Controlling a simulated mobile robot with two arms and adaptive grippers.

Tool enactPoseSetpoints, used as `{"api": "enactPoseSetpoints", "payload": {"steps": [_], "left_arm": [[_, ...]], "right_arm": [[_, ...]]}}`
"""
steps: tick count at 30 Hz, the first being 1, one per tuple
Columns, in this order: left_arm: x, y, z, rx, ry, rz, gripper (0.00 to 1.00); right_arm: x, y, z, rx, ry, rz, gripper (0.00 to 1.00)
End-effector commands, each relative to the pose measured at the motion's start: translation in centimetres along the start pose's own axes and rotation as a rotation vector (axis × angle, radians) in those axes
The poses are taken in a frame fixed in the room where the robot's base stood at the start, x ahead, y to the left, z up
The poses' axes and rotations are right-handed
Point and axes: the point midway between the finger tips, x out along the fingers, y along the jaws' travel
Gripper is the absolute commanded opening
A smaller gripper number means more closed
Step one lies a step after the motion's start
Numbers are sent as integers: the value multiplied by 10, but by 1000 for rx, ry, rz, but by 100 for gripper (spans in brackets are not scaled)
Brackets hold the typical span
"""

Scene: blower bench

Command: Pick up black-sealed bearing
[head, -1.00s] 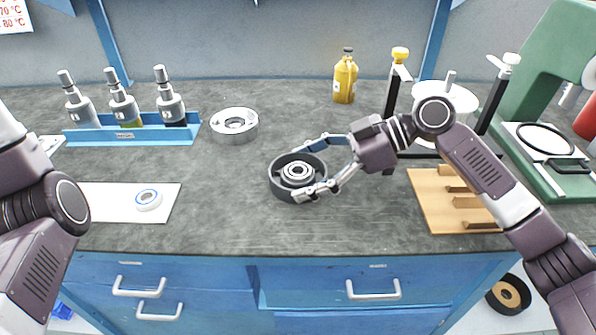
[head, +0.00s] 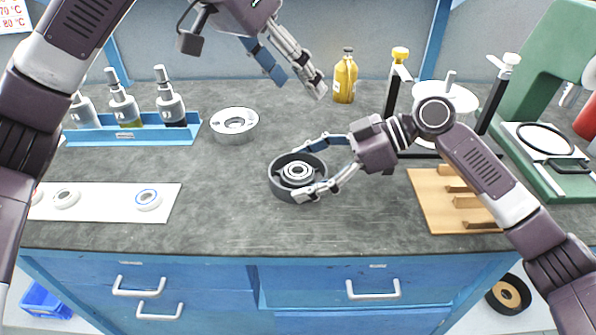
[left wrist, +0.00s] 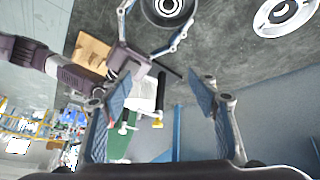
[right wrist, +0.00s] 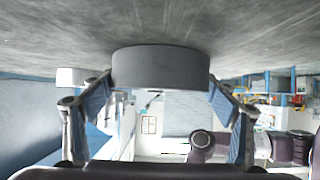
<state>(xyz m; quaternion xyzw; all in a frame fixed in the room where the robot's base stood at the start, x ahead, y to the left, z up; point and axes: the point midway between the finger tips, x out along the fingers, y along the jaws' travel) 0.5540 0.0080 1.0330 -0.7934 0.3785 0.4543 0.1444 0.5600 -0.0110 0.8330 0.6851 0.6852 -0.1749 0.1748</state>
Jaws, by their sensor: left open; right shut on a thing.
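No bearing shows a clearly black seal. On the white mat (head: 105,210) lie a blue-ringed bearing (head: 148,200) and a bearing with a greyish face (head: 66,198); another at the left edge is mostly hidden behind my left arm. My left gripper (head: 299,87) is open and empty, raised above the back of the bench; its fingers also show in the left wrist view (left wrist: 163,95). My right gripper (head: 314,167) is shut on a round dark housing (head: 280,185), which sits on the bench with a metallic ringed part in its middle. The housing fills the right wrist view's centre (right wrist: 160,68).
A silver ring part (head: 233,126) lies behind the housing. A blue rack of bottles (head: 130,136) stands back left, a yellow bottle (head: 345,80) at the back. A wooden block fixture (head: 432,205) and green press (head: 540,70) are at right. The front middle is clear.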

Motion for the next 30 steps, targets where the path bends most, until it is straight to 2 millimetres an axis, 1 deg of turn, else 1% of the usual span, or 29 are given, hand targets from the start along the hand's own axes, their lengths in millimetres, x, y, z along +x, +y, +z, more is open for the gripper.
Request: {"api": "enactPoseSetpoints", "payload": {"steps": [1, 3, 6, 9, 11, 14, 21, 24, 28, 30], "left_arm": [[8, -2, 12, 13, -57, -25, 55], [17, -6, 27, 27, -129, -50, 55], [26, -10, 45, 39, -208, -79, 55], [30, -14, 56, 46, -257, -96, 55], [33, -15, 60, 48, -273, -101, 55], [44, -17, 66, 49, -287, -105, 55], [84, -20, 77, 49, -285, -104, 55], [94, -22, 80, 50, -284, -104, 55], [101, -21, 81, 50, -282, -105, 55], [109, -20, 84, 51, -284, -105, 55]], "right_arm": [[-1, 1, 0, 1, 0, 2, 66], [-1, 1, 0, 1, 0, 2, 66], [-1, 1, 0, 1, 0, 2, 66], [-1, 1, 0, 1, 0, 2, 66], [0, 1, 0, 1, 0, 2, 66], [0, 1, 0, 1, 0, 2, 66], [-1, 1, 0, 1, 0, 2, 66], [-1, 1, 0, 1, 0, 2, 66], [0, 1, 0, 1, 0, 2, 66], [0, 1, 0, 1, 0, 2, 66]]}}
